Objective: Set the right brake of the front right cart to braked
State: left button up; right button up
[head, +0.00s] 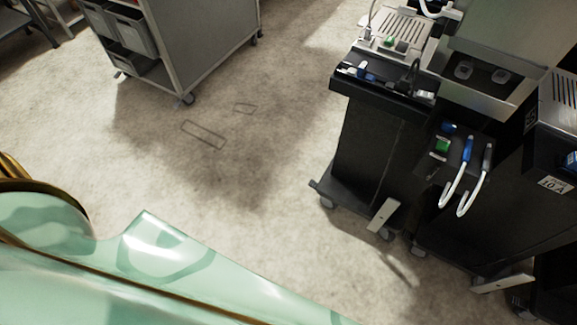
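A dark cart (372,150) stands at the right on small wheels, with a device on its top. A pale flat lever, seemingly a brake pedal (383,215), slants at its lower right by a wheel. A second dark cart (455,222) stands close to its right, with a similar pale lever (502,284) low at its front, lying nearly flat. I cannot tell from this view which cart is the front right one, or whether either lever is braked. Neither of my grippers is in view; a pale green part of my own body fills the lower left.
A grey wheeled cabinet (200,45) with grey bins (130,35) stands at the upper left. White cable loops (468,180) hang on the second cart. A labelled dark unit (557,160) is at the right edge. The beige floor (250,170) between is clear, with two thin rectangular outlines.

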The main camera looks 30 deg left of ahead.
aim_at(313, 183)
jog(key=j, duration=0.7)
jog(key=k+j+z, duration=0.1)
jog(key=j, duration=0.6)
jog(key=i+j+u, duration=0.2)
jog(key=i+j, duration=0.15)
jog(key=i+j+u, duration=0.25)
jog(key=i, duration=0.3)
